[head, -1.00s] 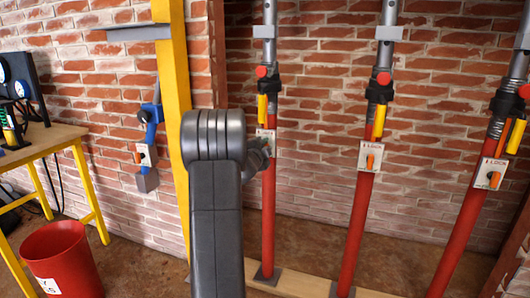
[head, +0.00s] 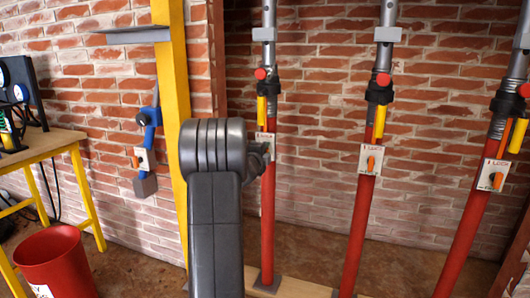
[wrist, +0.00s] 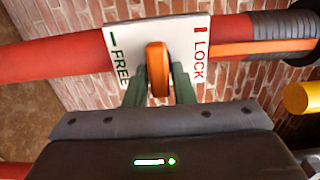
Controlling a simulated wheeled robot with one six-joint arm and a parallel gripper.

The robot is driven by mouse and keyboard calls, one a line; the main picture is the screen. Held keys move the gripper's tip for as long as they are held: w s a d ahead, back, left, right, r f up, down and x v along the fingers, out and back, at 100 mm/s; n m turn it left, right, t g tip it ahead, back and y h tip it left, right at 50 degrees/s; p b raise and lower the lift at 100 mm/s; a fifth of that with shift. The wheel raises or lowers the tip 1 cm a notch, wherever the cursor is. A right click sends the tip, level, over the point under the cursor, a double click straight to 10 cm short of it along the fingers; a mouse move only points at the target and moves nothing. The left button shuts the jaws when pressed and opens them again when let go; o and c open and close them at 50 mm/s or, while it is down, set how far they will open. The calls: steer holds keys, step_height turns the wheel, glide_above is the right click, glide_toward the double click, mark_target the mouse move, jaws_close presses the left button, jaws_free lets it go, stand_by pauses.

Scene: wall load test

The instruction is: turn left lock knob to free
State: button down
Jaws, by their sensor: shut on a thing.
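The left lock knob (wrist: 157,68) is an orange lever on a white plate (wrist: 120,40) marked FREE at left and LOCK at right in the wrist view. The plate sits on the left red prop (wrist: 50,58), which also shows in the head view (head: 268,220). The knob stands crosswise to the prop, between the two words. My gripper (wrist: 158,88) is shut on the knob, one green finger on each side. In the head view my arm hides most of this plate, and the knob cannot be seen there.
Middle prop (head: 358,235) and right prop (head: 460,240) carry similar lock plates. A yellow post (head: 173,90) stands close left of my arm. A blue device (head: 150,117) hangs on the brick wall. A red bin (head: 55,262) and a yellow-legged table (head: 45,145) are at left.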

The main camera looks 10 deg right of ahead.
steer(key=c, duration=1.4)
jaws_free()
steer(key=shift+o, duration=0.2)
steer(key=shift+s+a, duration=0.1)
steer(key=p+v, duration=0.1)
steer(key=v, duration=1.2)
steer(key=shift+s+a, duration=0.2)
steer(key=shift+s, duration=0.05)
steer(key=b+x, duration=0.1)
steer(key=x, duration=1.3)
steer(key=shift+s, duration=0.1)
